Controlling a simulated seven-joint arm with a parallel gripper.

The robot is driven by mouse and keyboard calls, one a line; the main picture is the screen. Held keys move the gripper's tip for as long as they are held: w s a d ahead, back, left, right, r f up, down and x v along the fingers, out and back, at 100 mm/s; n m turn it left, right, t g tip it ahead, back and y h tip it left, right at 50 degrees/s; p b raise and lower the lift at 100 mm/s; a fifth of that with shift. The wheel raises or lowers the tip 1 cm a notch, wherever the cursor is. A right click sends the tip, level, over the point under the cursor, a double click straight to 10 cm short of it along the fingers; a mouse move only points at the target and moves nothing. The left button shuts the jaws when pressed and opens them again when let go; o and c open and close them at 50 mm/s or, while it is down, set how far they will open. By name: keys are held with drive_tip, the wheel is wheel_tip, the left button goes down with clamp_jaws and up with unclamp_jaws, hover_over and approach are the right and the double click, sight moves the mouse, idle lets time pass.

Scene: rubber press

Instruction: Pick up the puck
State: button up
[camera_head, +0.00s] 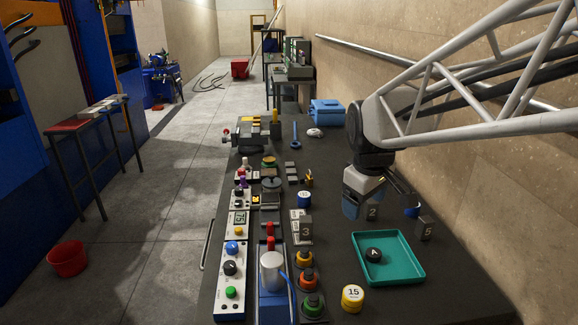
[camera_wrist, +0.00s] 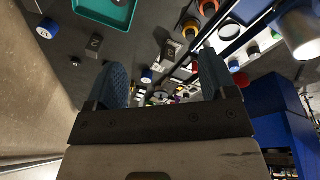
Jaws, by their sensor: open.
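A small black round puck marked "A" (camera_head: 374,254) lies in a shallow teal tray (camera_head: 412,268) at the right front of the bench. My gripper (camera_head: 362,203) is above the bench behind the tray, well apart from the puck. In the wrist view my gripper (camera_wrist: 164,78) shows two blue fingers spread wide with nothing held between them. A corner of the tray (camera_wrist: 106,12) shows at the top of the wrist view. I cannot make out the puck there.
Numbered grey blocks 2 (camera_head: 373,212), 5 (camera_head: 424,229) and 3 (camera_head: 305,230) stand near the gripper and tray. A yellow 15 weight (camera_head: 352,298) stands left of the tray's front. Colored buttons (camera_head: 307,281) and a blue press (camera_head: 272,275) line the left. A wall borders the right.

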drive_tip(key=w+d+f+n, duration=0.2)
drive_tip(key=w+n, duration=0.1)
drive_tip(key=w, duration=0.5)
drive_tip(key=w+d+f+n+g, duration=0.1)
drive_tip(key=w+n, duration=0.2)
drive_tip(key=w, duration=0.5)
drive_tip(key=w+d+f+n, duration=0.2)
drive_tip(key=w, duration=0.6)
drive_tip(key=w+d+f+n, duration=0.1)
drive_tip(key=w+f+n, duration=0.1)
drive_tip(key=w+f, duration=0.2)
drive_tip(key=w+d+f+n, duration=0.2)
drive_tip(key=w+f+n, duration=0.1)
drive_tip(key=w, duration=0.5)
drive_tip(key=w+d+f+n, duration=0.2)
drive_tip(key=w+f, duration=0.3)
drive_tip(key=w, duration=0.1)
drive_tip(key=shift+w+d+f+n+g+h, duration=0.1)
drive_tip(key=shift+w+d+n+g+h, duration=0.05)
drive_tip(key=shift+w+n+g+h, duration=0.2)
drive_tip(key=shift+w+f, duration=0.2)
drive_tip(key=shift+f, duration=0.1)
drive_tip(key=shift+d+f, duration=0.2)
drive_tip(key=shift+f, duration=1)
drive_tip(key=shift+w+f, duration=0.1)
